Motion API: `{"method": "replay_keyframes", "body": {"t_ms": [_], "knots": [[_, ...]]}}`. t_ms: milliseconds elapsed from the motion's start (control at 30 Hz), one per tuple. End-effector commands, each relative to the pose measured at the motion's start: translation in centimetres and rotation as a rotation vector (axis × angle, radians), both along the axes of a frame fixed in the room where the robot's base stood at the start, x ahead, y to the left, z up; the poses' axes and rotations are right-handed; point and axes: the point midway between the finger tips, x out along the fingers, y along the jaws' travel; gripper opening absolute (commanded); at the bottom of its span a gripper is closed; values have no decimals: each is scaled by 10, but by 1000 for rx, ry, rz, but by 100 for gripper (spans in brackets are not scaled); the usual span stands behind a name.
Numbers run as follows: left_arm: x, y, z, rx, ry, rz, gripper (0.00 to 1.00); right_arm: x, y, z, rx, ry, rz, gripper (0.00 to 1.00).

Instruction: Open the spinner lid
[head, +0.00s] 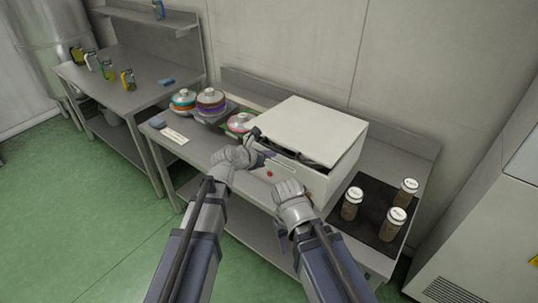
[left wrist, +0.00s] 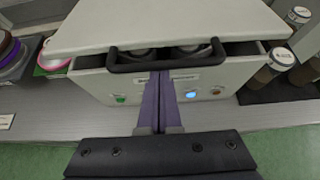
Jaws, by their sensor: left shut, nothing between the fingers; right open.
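The spinner is a white box (head: 312,182) on the steel bench, with a white lid (head: 315,128) on top. The lid is partly raised: a dark gap shows under its front edge, with rounded shapes inside in the left wrist view. A black handle (left wrist: 165,56) runs along the lid's front. My left gripper (head: 259,157) is shut and empty at the spinner's front; in the left wrist view its purple fingertips (left wrist: 160,76) are at the handle, contact unclear. My right gripper (head: 288,187) is open near the front face, its fingers mostly hidden by its own body.
Three lidded jars, one of them nearest the front (head: 392,226), stand on a black mat (head: 372,188) right of the spinner. Stacked coloured round items (head: 210,100) stand to its left. A white label (head: 174,137) lies at the bench's left. Small buttons (left wrist: 192,94) dot the spinner's front.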

Motion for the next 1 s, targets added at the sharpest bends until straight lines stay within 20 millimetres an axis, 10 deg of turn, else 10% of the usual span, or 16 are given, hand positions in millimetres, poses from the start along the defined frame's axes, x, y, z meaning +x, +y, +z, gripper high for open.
{"method": "replay_keyframes", "body": {"t_ms": [1000], "knots": [[83, -58, 241, -2, -2, 1, 0, -1, 0, 241, 2, 3, -11, 50]]}}
